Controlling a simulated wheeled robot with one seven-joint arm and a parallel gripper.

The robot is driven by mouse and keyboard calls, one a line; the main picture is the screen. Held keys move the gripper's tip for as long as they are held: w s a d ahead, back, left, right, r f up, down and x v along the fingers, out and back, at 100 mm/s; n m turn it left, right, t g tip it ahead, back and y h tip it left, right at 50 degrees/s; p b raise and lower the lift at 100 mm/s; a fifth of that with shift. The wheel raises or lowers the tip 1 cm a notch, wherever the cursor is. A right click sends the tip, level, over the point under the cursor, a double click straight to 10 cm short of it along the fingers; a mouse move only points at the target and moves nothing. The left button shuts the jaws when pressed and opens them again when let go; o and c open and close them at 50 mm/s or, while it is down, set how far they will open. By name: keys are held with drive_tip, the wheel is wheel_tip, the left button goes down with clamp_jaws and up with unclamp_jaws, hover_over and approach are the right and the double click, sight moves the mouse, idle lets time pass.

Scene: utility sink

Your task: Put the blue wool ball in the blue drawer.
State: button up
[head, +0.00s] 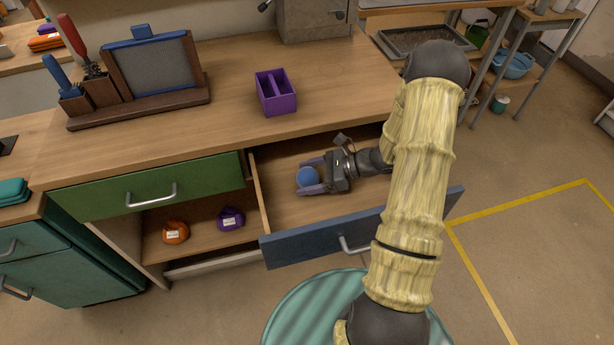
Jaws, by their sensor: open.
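The blue wool ball (308,177) is inside the open blue drawer (292,248), toward the drawer's left part. My gripper (311,176) reaches into the drawer from the right. Its jaws are open, with one purple finger on the far side of the ball and one on the near side. I cannot tell whether the fingers touch the ball, or whether the ball rests on the drawer floor. My arm hides the right end of the drawer.
The green drawer (150,186) at left is shut. Below it, an orange bundle (175,231) and a purple bundle (231,219) lie on an open shelf. A purple divided box (276,92) stands on the worktop (225,115) above the blue drawer.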

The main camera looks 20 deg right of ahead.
drive_tip(key=p+v, duration=0.1)
drive_tip(key=v, duration=1)
drive_tip(key=shift+d+r, duration=0.15)
drive_tip(key=shift+d, duration=0.15)
drive_tip(key=shift+s+a, duration=0.1)
drive_tip(key=shift+a, duration=0.05)
drive_tip(key=s+a+n+g, duration=0.1)
drive_tip(key=a+r+n+g+h, duration=0.1)
drive_tip(key=s+a+n+g+h, duration=0.1)
drive_tip(key=a+n, duration=0.1)
drive_tip(key=shift+s+r, duration=0.15)
drive_tip(key=shift+s, duration=0.15)
drive_tip(key=s+a+r+n+h, duration=0.3)
drive_tip(key=s+r+n+h, duration=0.1)
drive_tip(key=n, duration=0.5)
drive_tip(key=s+a+r+n+t+h, duration=0.1)
drive_tip(key=s+a+r+n+h, duration=0.2)
drive_tip(key=n+h, duration=0.4)
drive_tip(key=shift+s+a+r+n+t, duration=0.2)
drive_tip(key=shift+s+r+n+t, duration=0.15)
drive_tip(key=shift+r+n, duration=0.65)
